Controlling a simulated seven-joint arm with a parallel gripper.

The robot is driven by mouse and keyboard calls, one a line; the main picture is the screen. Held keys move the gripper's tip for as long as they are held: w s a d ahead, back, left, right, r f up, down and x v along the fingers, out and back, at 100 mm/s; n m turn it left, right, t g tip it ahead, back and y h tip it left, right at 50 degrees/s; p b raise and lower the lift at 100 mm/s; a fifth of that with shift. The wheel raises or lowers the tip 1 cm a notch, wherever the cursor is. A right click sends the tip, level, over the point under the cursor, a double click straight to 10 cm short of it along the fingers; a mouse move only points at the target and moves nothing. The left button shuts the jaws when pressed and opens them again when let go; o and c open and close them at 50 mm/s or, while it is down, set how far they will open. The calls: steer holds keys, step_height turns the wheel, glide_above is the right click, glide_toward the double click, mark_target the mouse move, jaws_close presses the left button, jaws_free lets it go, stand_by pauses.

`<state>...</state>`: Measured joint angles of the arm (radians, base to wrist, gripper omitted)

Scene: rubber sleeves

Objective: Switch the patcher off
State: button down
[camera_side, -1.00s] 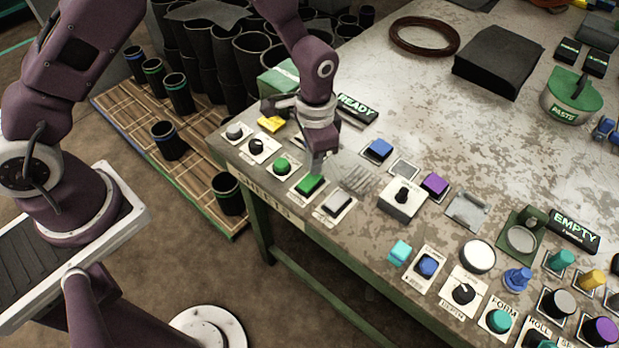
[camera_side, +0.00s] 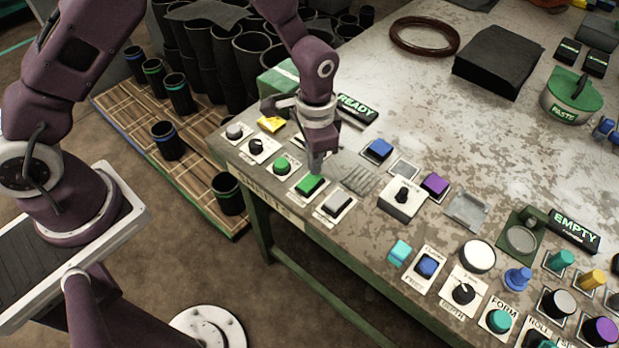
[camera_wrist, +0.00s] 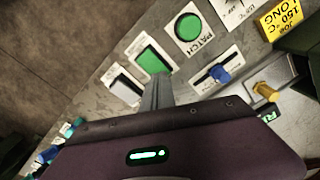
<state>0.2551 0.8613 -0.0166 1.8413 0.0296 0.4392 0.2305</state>
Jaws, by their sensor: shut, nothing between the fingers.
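My gripper (camera_side: 316,168) is shut and empty, pointing down just behind the green square button (camera_side: 310,185) near the table's front edge. In the wrist view the fingertips (camera_wrist: 157,88) are beside that green square button (camera_wrist: 153,61); I cannot tell whether they touch it. A grey-white square button (camera_side: 336,203) is on its right in the side view; it also shows in the wrist view (camera_wrist: 124,87). A round green button (camera_side: 282,165) is on its left; in the wrist view its plate (camera_wrist: 189,27) reads PATCH.
A READY sign (camera_side: 357,108) stands behind my gripper. A black knob (camera_side: 257,146) and a yellow label (camera_side: 271,124) are to the left. A blue slider knob (camera_wrist: 221,76) shows in the wrist view. More buttons and an EMPTY sign (camera_side: 574,230) fill the right. The table's back middle is mostly clear.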

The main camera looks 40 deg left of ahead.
steer(key=shift+f, duration=0.95)
stand_by(0.8)
steer(key=shift+r, duration=3.55)
steer(key=s+a+r+n+t, duration=0.1)
steer(key=a+r, duration=0.1)
steer(key=r, duration=0.4)
steer(key=s+a+r+n+t, duration=0.1)
steer(key=s+a+r, duration=0.1)
steer(key=r, duration=0.4)
steer(key=s+a+r+n+t, duration=0.1)
steer(key=s+r, duration=0.4)
steer(key=s, duration=0.5)
steer(key=s+a+r+n+t, duration=0.2)
steer(key=s+a+r, duration=0.3)
steer(key=s, duration=0.4)
steer(key=shift+s+a+r+n+t, duration=0.2)
steer(key=shift+s+r+n+t, duration=0.15)
steer(key=shift+r+n, duration=0.25)
